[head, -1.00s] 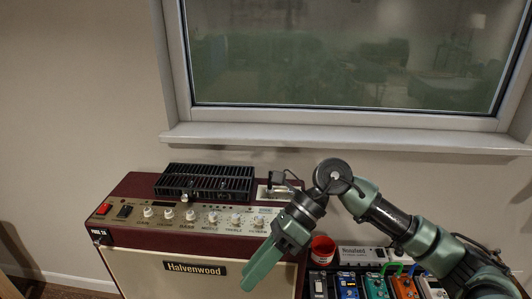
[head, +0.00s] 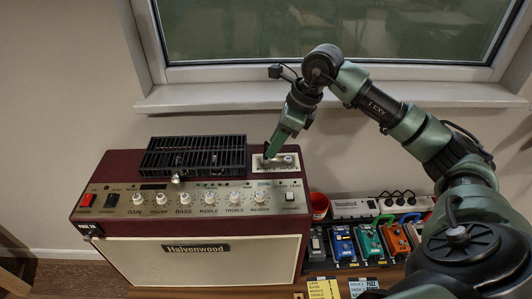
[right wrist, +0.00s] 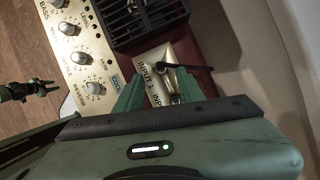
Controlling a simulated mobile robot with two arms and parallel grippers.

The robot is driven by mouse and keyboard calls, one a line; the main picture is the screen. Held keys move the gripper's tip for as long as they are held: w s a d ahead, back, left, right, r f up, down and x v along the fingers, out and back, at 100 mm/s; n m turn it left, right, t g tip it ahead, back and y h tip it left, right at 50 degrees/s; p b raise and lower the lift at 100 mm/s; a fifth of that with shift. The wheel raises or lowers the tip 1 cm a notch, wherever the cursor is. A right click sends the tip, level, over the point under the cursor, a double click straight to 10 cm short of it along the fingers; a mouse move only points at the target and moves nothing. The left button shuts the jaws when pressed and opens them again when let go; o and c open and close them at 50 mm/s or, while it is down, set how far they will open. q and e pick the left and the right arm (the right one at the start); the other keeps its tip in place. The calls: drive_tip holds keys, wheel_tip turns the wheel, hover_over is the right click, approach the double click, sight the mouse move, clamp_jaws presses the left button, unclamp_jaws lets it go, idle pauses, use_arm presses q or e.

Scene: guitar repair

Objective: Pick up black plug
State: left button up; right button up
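A black plug (right wrist: 175,68) with an angled body stands at the light input plate (right wrist: 158,74) on top of the amplifier, beside the "INPUT 1" lettering. In the head view the plate (head: 288,162) is at the amplifier's right end, and my gripper mostly hides the plug. My right gripper (right wrist: 160,92) reaches down over the plate, fingers apart on either side of the plug's near end. I see no grip on it. In the head view this gripper (head: 269,155) points down at the plate. My left gripper is not in the head view.
The maroon amplifier (head: 120,172) carries a black grille (head: 195,155) left of the plate and a row of knobs in front. A red cup (head: 319,205), a power strip (head: 365,207) and several pedals (head: 342,243) are to the right. The window sill (head: 210,97) is behind.

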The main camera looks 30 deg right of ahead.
drive_tip(key=x, duration=0.3)
drive_tip(key=shift+w+a+f+p, duration=0.15)
drive_tip(key=shift+w+a+p, duration=0.15)
drive_tip(key=shift+w, duration=0.2)
drive_tip(key=shift+s, duration=0.2)
drive_tip(key=shift+w, duration=0.1)
clamp_jaws()
